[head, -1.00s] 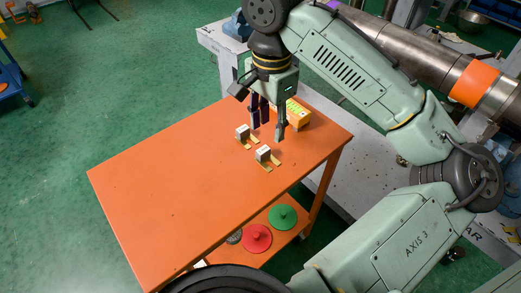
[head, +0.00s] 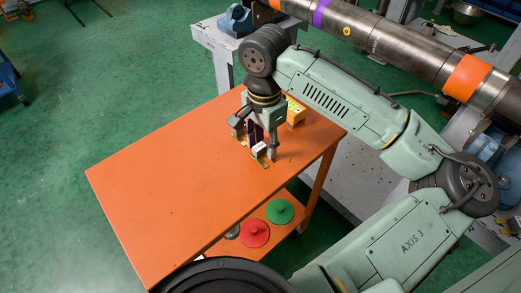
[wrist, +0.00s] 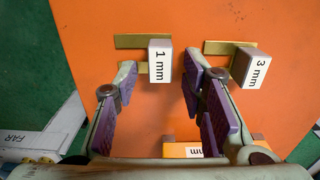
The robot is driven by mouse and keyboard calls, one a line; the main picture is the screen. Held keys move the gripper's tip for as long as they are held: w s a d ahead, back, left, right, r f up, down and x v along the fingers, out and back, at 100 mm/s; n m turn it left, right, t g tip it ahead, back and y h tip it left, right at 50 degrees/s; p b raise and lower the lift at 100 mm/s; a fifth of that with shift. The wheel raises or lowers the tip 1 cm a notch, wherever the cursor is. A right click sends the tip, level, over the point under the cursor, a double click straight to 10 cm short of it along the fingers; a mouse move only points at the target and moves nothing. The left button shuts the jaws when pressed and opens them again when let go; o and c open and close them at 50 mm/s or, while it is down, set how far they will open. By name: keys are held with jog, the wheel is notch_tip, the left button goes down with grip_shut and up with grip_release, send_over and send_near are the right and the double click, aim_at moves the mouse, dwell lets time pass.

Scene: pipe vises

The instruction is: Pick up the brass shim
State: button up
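In the wrist view, a flat brass shim (wrist: 143,41) lies on the orange tabletop beside a small block marked "1 mm" (wrist: 160,65). More brass shows left of that block, low between the fingers. A second brass shim (wrist: 226,47) lies by a block marked "3 mm" (wrist: 250,68). My gripper (wrist: 160,72) is open and empty, its purple-padded fingers either side of the 1 mm block's lower end. In the head view, my gripper (head: 262,147) points down over the shims, with one pale block (head: 258,150) showing between its fingers. I cannot tell the fingers' exact height.
A yellow-orange box (head: 296,112) stands on the table (head: 180,190) close behind my gripper. The table's front and left are clear. Red (head: 255,233) and green (head: 279,211) discs lie on the lower shelf. A large steel pipe (head: 400,45) runs behind on the right.

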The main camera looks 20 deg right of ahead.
grip_shut()
jog(key=shift+r, duration=0.15)
dwell(0.4)
